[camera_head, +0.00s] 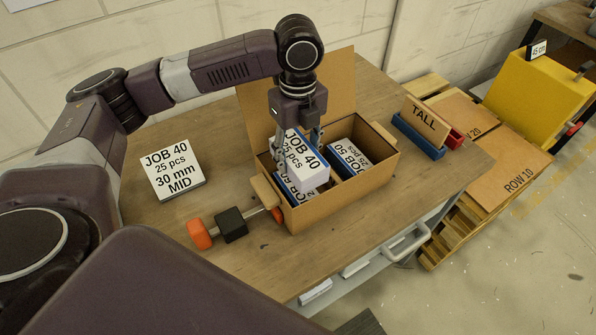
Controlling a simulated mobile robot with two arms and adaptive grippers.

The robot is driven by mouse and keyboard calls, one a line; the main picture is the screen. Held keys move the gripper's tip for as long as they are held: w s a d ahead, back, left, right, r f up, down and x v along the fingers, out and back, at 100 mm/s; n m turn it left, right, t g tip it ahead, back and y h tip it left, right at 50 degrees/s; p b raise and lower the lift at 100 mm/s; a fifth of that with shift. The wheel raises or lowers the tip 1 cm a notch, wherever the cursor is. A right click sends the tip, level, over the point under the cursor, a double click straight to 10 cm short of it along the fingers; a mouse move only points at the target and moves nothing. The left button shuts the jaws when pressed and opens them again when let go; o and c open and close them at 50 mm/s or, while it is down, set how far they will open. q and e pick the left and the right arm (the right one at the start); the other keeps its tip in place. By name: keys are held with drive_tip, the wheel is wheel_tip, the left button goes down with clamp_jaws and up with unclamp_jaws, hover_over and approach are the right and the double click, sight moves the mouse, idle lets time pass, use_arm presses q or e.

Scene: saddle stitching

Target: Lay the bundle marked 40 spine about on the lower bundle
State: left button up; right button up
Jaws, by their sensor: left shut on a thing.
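My left gripper (297,138) points down over the open cardboard carton (340,194) and is shut on a white bundle marked JOB 40, 25 pcs (308,176). The held bundle is in the carton's left compartment, its top at about rim height or a little above. A lower bundle (294,194) with black print and a blue edge lies beneath it, mostly hidden. I cannot tell whether the two touch. A bundle marked JOB 50 (350,157) lies in the right compartment. My right gripper is not in view.
The carton's tall back flap stands up behind my gripper. An orange-ended tool with a black block (231,225) lies before the carton.

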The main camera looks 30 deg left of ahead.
sight(298, 164)
use_arm(q)
wheel_tip(298, 164, down, 2)
drive_tip(key=shift+f, duration=0.5)
wheel_tip(298, 164, down, 3)
drive_tip(key=shift+f+p, duration=0.2)
drive_tip(key=shift+p, duration=0.2)
drive_tip(key=shift+f, duration=0.4)
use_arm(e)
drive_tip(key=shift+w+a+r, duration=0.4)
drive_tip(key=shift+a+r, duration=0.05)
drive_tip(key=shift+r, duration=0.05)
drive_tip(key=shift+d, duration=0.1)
use_arm(q)
drive_tip(key=shift+f, duration=0.3)
drive_tip(key=o, duration=1.2)
drive_tip(key=shift+f, duration=0.1)
drive_tip(key=shift+o, duration=0.2)
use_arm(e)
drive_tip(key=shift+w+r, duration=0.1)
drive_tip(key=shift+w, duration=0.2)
